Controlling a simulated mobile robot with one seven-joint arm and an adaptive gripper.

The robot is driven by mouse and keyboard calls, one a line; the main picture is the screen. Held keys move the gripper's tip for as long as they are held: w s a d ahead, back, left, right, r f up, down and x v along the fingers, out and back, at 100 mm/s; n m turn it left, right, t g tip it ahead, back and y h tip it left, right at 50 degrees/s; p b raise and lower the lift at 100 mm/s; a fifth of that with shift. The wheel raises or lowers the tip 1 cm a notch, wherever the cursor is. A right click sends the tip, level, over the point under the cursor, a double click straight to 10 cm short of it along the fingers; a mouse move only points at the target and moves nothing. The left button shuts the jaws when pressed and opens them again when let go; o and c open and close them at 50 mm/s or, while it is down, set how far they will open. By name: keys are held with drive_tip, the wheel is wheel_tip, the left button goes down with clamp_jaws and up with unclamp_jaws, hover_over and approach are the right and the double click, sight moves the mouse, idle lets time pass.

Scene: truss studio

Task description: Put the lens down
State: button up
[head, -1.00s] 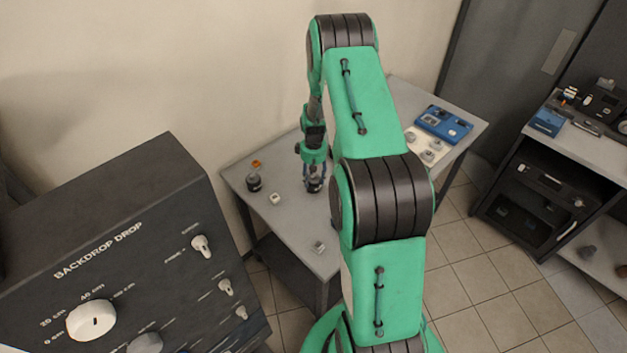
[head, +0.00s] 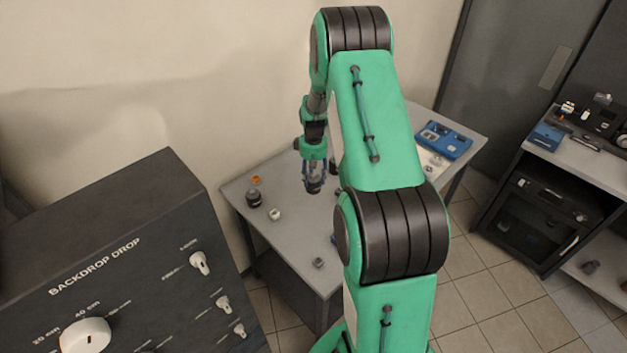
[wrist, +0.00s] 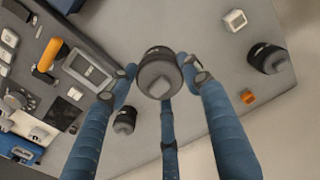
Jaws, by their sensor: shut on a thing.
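My gripper (head: 313,183) is shut on a dark cylindrical lens (wrist: 158,76), with its blue fingers around it. In the head view the held lens (head: 314,187) hangs at the fingertips over the grey table (head: 290,245). It looks larger than the similar dark pieces in the wrist view, so it seems to be above the tabletop; the exact gap cannot be told. A second dark lens-like piece (head: 254,199) stands on the table to the left, and also shows in the wrist view (wrist: 268,58). Another dark one (wrist: 125,120) stands near the fingers in the wrist view.
A small white block (head: 275,214) and an orange piece (head: 255,180) are near the left piece. A small grey piece (head: 318,262) lies near the front edge. A blue device (head: 445,139) stands at the table's right. A dark control panel (head: 110,260) fills the lower left.

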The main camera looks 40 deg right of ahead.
idle(0.6)
drive_tip(key=w+a+f+p, duration=0.1)
drive_tip(key=w+a+f, duration=0.2)
drive_tip(key=a, duration=0.5)
drive_tip(key=shift+w+a+f, duration=0.35)
drive_tip(key=shift+a+f, duration=0.05)
drive_tip(key=shift+f, duration=0.45)
drive_tip(key=shift+w, duration=0.1)
drive_tip(key=w+d+p, duration=0.1)
drive_tip(key=w+d, duration=0.2)
drive_tip(key=w, duration=0.4)
drive_tip(key=w+d+f, duration=0.1)
drive_tip(key=w+d, duration=0.3)
drive_tip(key=w, duration=0.3)
drive_tip(key=shift+w+f+p, duration=0.15)
drive_tip(key=shift+f+p, duration=0.05)
drive_tip(key=shift+p, duration=0.2)
drive_tip(key=shift+a+f, duration=0.1)
drive_tip(key=shift+f+p, duration=0.4)
drive_tip(key=shift+f, duration=1.25)
drive_tip(key=shift+f, duration=0.15)
drive_tip(key=o, duration=1.7)
drive_tip(key=shift+c, duration=0.2)
